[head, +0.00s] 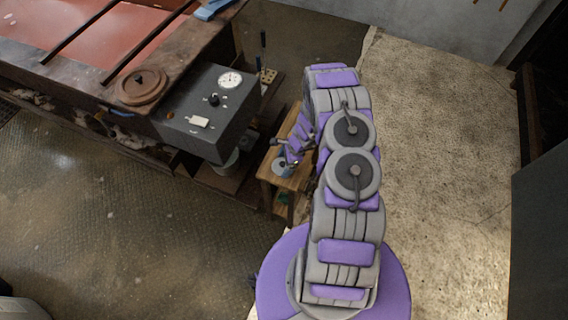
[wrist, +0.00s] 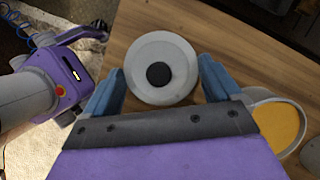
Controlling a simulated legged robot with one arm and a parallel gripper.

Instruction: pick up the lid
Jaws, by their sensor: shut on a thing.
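The lid (wrist: 138,84) is a round grey disc with a black knob at its centre. It lies over the wooden table top in the wrist view. My gripper (wrist: 161,72) has a blue finger on either side of the lid, shut on its rim. I cannot tell whether the lid still touches the table. In the head view my gripper (head: 287,160) is low over the small wooden table (head: 267,171), and the lid there is small and partly hidden by the arm.
A round container with a pale rim and a yellow-orange inside (wrist: 278,124) stands right of my gripper, partly hidden by it. In the head view a dark box with a gauge (head: 211,112) and a long rusty bench (head: 60,72) stand left of the table. Concrete floor (head: 450,150) is open at right.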

